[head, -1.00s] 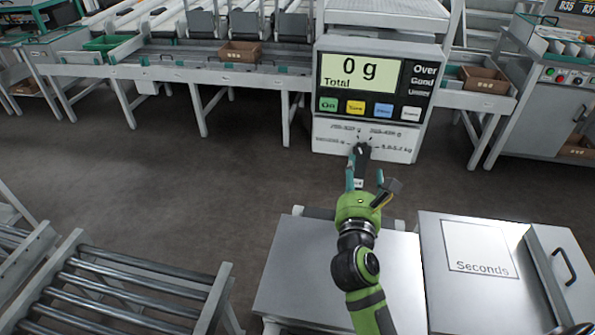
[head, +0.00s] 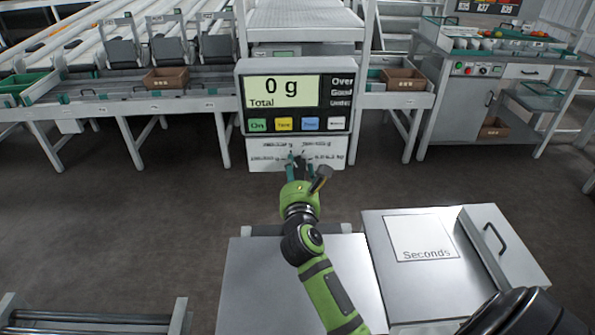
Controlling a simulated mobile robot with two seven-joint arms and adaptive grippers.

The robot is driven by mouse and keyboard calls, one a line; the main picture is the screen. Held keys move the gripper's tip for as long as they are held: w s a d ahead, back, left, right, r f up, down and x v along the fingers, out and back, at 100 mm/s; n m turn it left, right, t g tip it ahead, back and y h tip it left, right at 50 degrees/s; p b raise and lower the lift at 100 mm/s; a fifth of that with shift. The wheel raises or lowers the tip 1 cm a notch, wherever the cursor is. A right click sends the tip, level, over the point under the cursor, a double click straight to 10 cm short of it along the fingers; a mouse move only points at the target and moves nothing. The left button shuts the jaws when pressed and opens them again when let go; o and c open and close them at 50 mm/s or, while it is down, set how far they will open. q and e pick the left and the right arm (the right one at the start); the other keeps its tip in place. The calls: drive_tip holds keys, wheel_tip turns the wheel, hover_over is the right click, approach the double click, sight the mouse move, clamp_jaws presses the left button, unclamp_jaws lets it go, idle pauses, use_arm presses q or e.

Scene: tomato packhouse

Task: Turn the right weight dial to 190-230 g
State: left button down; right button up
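The scale display (head: 292,92) reads 0 g Total, with On and other colored buttons below its screen. Under it is a white panel (head: 330,152) with small printed weight ranges, too blurred to read fully. My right gripper (head: 297,158) is at the middle of this panel, its fingers pointing at it. The dark dial there is mostly hidden behind the fingers, so its setting cannot be read. I cannot tell whether the fingers touch it or how far apart they are. My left gripper is not in view.
A steel platform (head: 240,290) lies below my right arm. Beside it is a steel box marked Seconds (head: 385,260) with a handled lid. Rollers (head: 90,325) are at the lower left. Brown boxes (head: 165,78) stand on the conveyor behind. The dark floor between is open.

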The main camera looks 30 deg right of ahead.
drive_tip(key=c, duration=0.4)
drive_tip(key=shift+r, duration=0.2)
drive_tip(key=shift+p, duration=0.3)
